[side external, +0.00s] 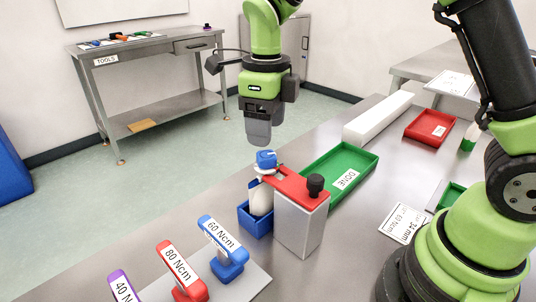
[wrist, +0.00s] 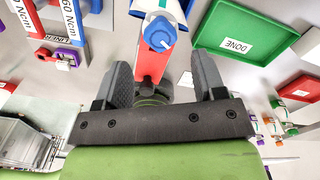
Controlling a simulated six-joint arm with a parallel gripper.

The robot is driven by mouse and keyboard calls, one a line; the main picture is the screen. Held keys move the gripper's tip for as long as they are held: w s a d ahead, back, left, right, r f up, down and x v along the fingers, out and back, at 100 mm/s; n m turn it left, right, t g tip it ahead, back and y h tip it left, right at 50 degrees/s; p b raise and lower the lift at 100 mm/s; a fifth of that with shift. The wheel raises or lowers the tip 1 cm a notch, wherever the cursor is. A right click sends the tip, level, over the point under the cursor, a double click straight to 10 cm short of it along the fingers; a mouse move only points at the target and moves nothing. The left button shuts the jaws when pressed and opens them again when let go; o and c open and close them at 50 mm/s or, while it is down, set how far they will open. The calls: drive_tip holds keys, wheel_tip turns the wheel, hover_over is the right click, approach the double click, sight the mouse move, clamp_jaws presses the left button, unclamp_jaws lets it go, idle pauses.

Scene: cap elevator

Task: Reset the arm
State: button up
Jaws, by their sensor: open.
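My gripper (side external: 258,136) hangs pointing down above the cap elevator, with clear air under its fingertips. In the wrist view its two fingers (wrist: 164,78) are spread apart with nothing gripped between them. The cap elevator (side external: 298,222) is a grey box with a red top arm and a black knob. A blue cap (side external: 266,158) sits at the end of the red arm, above a white bottle (side external: 262,200) in a blue holder (side external: 256,222). The blue cap also shows in the wrist view (wrist: 161,34), beyond the fingers.
A green DONE tray (side external: 366,168) lies behind the elevator, with a long white block (side external: 378,118) and a red tray (side external: 430,128) farther back. Torque tools marked 60 Ncm (side external: 222,245), 80 Ncm (side external: 180,272) and 40 (side external: 124,288) stand at the front left.

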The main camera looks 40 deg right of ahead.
drive_tip(key=s+d+r+n+t+y, duration=0.1)
drive_tip(key=s+r+n+t, duration=0.2)
drive_tip(key=s+n, duration=0.6)
drive_tip(key=s+d+r+n+t+y, duration=0.1)
drive_tip(key=s+r+n+t, duration=0.3)
drive_tip(key=n, duration=1.3)
drive_tip(key=s+r, duration=0.3)
drive_tip(key=s, duration=0.2)
drive_tip(key=shift+s+d+r+n, duration=0.2)
drive_tip(key=shift+d+r+n, duration=0.1)
drive_tip(key=shift+n, duration=0.1)
